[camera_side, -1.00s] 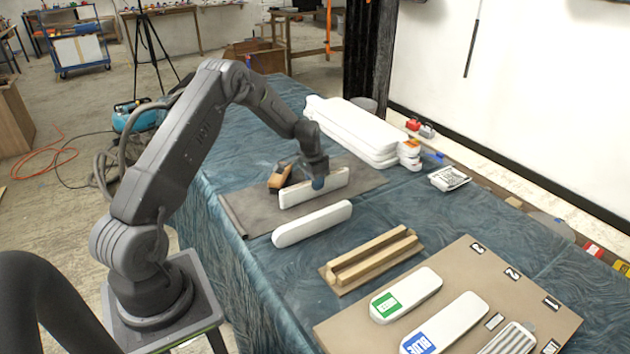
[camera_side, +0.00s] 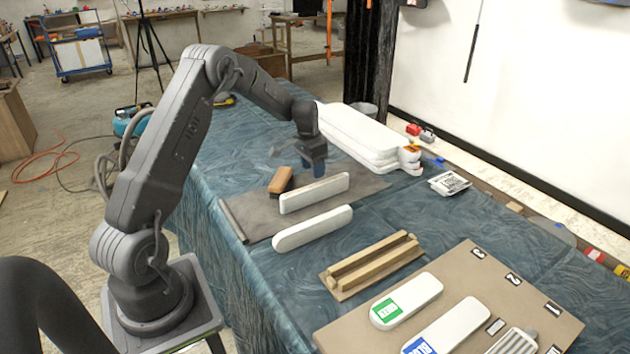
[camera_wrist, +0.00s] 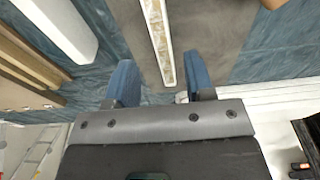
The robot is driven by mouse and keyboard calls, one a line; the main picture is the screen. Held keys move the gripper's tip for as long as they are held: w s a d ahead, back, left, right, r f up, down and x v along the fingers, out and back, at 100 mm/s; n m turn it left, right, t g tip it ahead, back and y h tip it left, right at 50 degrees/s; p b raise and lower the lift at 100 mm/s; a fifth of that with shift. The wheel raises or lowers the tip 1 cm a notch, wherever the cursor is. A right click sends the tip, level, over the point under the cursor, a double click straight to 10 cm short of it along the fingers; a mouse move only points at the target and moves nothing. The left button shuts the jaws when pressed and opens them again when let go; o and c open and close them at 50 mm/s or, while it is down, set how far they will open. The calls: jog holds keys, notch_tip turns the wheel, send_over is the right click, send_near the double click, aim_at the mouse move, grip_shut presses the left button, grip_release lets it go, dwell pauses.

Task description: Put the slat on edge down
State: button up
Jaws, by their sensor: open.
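The white slat (camera_side: 314,193) stands on its long edge on the dark grey mat (camera_side: 262,222). In the wrist view its narrow top edge (camera_wrist: 157,40) runs up the picture, worn and brownish along the middle. My gripper (camera_side: 317,172) is above the slat, apart from it, with its blue fingers pointing down. In the wrist view the two blue fingers (camera_wrist: 160,90) are spread, with nothing held between them and the slat's near end reaching toward the gap.
A brush (camera_side: 280,180) sits beside the slat. Another white slat (camera_side: 313,229) lies in front. A wooden rack (camera_side: 372,265) and a board (camera_side: 500,290) with labelled slats are nearer right. Stacked white slats (camera_side: 368,138) lie behind.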

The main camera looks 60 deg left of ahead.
aim_at(312, 187)
jog(key=s+d+r+t, duration=0.1)
jog(key=s+d+r, duration=0.4)
jog(key=d+r, duration=0.45)
jog(key=s+d+r+t, duration=0.1)
jog(key=s+d+r, duration=0.4)
jog(key=d+r, duration=0.5)
jog(key=s+d+t, duration=0.1)
jog(key=s+d, duration=0.3)
jog(key=s, duration=0.4)
jog(key=s+d+r+t, duration=0.1)
jog(key=s+d, duration=0.4)
jog(key=s, duration=0.4)
jog(key=shift+s+d+r, duration=0.2)
jog(key=shift+r, duration=0.1)
